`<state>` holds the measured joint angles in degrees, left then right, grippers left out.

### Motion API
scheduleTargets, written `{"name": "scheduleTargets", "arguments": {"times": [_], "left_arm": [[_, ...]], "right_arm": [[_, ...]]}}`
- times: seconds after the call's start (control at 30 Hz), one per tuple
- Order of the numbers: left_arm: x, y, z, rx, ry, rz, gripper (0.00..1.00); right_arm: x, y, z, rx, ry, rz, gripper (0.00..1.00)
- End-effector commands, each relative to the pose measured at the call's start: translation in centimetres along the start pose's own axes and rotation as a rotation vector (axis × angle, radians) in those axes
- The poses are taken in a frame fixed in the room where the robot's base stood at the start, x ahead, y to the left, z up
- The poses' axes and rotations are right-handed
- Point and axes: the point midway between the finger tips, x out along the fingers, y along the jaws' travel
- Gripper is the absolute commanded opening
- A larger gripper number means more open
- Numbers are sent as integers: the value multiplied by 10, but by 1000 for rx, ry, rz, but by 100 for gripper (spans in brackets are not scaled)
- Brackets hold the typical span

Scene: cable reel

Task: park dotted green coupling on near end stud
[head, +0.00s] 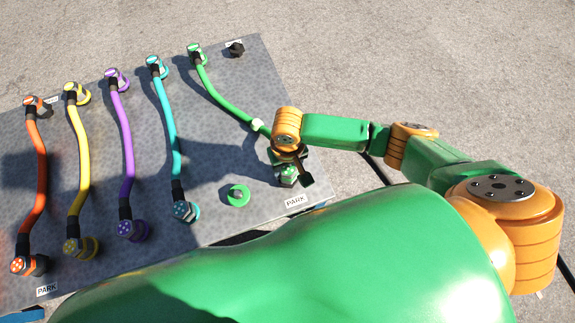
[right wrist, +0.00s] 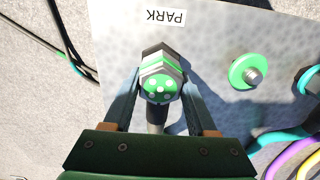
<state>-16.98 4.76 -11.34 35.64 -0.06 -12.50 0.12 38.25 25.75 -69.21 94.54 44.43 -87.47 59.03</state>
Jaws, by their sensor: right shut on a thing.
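The dotted green coupling (head: 287,172) is at the near right corner of the grey panel, by the near PARK label (head: 296,201). In the right wrist view its white-dotted green cap (right wrist: 160,88) sits between the two fingers. My right gripper (head: 292,174) is shut on it, and it also shows in the right wrist view (right wrist: 160,100). The near end stud is hidden at or under the coupling. I cannot tell whether the coupling is seated on it or just above it. The green hose (head: 226,104) runs from the coupling to the far green coupling (head: 195,50). My left gripper is not in view.
A bare green port (head: 238,195) lies left of the held coupling. A black far stud (head: 236,48) stands at the back right. Cyan (head: 168,112), purple (head: 123,136), yellow (head: 80,150) and orange (head: 36,180) hoses fill the left. My green arm covers the panel's front.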

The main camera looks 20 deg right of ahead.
Motion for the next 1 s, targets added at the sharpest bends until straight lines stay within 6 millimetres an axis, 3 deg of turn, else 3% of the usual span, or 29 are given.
{"name": "scheduleTargets", "arguments": {"times": [0.57, 0.6, 0.7, 1.0], "left_arm": [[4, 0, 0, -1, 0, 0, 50], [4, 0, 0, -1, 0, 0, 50], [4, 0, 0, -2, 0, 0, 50], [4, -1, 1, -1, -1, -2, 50]], "right_arm": [[10, 0, 0, 1, 0, 0, 0], [9, 0, 0, 1, 0, 0, 65], [9, 0, 0, 1, 0, 0, 92], [10, 0, 0, 1, -1, 1, 92]]}}
